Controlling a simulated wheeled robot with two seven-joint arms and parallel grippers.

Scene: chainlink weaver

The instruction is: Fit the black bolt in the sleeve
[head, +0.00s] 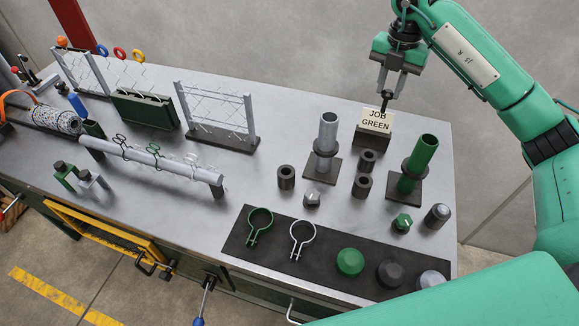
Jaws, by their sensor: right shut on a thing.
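My right gripper (391,88) hangs from above near the back right of the bench, fingers pointing down. It is shut on a small dark piece, which looks like the black bolt (386,98), just above or in front of the JOB GREEN sign (376,121) in the picture. The fingers hide part of the piece. Three short black hollow sleeves stand on the bench: one left of the grey post (286,177), one right of it (367,160) and one just in front of that (362,186). I cannot tell which is the task's sleeve. My left gripper is out of view.
A grey post (328,132) and a green post (419,155) stand on dark bases. A black mat (275,268) holds ring clamps and domed caps. Hex pieces (312,199) sit nearby. Wire-mesh frames (218,112) and a long grey tube (160,162) occupy the left side.

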